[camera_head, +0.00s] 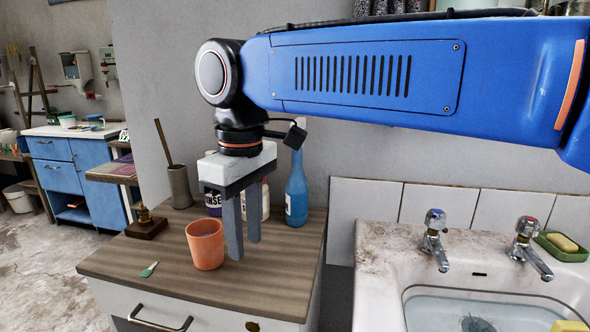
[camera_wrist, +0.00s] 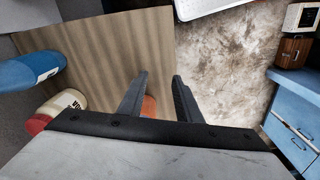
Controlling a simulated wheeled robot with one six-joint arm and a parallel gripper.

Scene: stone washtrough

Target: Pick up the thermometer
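I cannot make out a clear thermometer in either view. A small flat green item with a pale end (camera_head: 150,269) lies near the front left of the wooden cabinet top (camera_head: 175,262); I cannot tell what it is. My gripper (camera_head: 244,250) points down over the cabinet top, to the right of an orange cup (camera_head: 205,245). Its two fingers are apart with nothing held between them. The wrist view also shows the open fingers (camera_wrist: 160,75), with part of the orange cup (camera_wrist: 149,107) showing beyond them.
A blue bottle (camera_head: 297,190) and a white bottle (camera_head: 264,197) stand behind my gripper. A purple-labelled container (camera_head: 212,198), a holder with a stick (camera_head: 180,187) and a brown block with a brass top (camera_head: 146,224) stand at the back left. A sink (camera_head: 385,275) is at right.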

